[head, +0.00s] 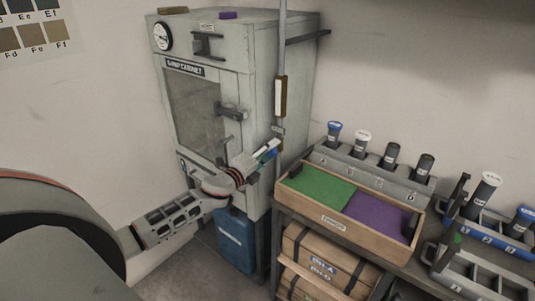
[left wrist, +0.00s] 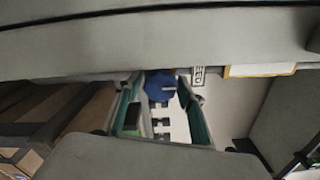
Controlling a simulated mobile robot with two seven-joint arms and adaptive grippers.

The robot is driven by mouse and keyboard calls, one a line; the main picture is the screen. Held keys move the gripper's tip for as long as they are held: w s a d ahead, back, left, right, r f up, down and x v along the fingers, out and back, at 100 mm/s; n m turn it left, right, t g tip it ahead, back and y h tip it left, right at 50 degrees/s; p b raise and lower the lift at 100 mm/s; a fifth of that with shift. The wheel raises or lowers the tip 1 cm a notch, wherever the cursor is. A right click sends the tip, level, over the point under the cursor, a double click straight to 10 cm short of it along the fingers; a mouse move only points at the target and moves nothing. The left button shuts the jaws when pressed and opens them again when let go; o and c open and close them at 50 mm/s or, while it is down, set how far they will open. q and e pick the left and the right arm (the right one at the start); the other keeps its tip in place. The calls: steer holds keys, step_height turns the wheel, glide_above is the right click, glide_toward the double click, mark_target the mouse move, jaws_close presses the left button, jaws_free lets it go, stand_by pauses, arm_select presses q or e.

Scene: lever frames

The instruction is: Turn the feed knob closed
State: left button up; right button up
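The feed knob is a round blue knob (left wrist: 160,86) in the left wrist view, with a small pale mark on its face. A small label that seems to read FEED (left wrist: 198,75) is beside it. My left gripper (left wrist: 162,118) is open, with its teal-padded fingers on either side of the knob and gaps visible between. In the head view my left gripper (head: 266,154) is at the vertical pipe (head: 282,50), just right of the cabinet front. There the knob is mostly hidden by the fingers. My right gripper is not in view.
A grey cabinet (head: 258,95) with a gauge and handles stands behind my left arm. A wooden tray (head: 335,222) with green and purple halves sits on the bench to the right, near racks of capped bottles. A blue container (head: 236,242) is below the gripper.

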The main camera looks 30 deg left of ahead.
arm_select(q)
steer(key=s, duration=1.2)
steer(key=shift+a, duration=0.45)
steer(key=s+d+f+n+g, duration=0.2)
steer(key=s+d+f+n, duration=0.2)
steer(key=f, duration=0.4)
steer(key=s+d+f+n+g, duration=0.1)
steer(key=s+d+f+n, duration=0.35)
steer(key=f, duration=0.25)
steer(key=s+d+f+n+g, duration=0.2)
steer(key=s+d+f+n, duration=0.2)
steer(key=s+d, duration=0.3)
steer(key=s+d+f+n+g+h, duration=0.1)
steer(key=s+d+f+n+g, duration=0.1)
steer(key=s+d+f+n, duration=0.3)
steer(key=s+d+f, duration=0.2)
steer(key=d, duration=0.1)
steer(key=shift+d+h, duration=0.3)
steer(key=shift+d, duration=0.05)
steer(key=shift+s, duration=0.1)
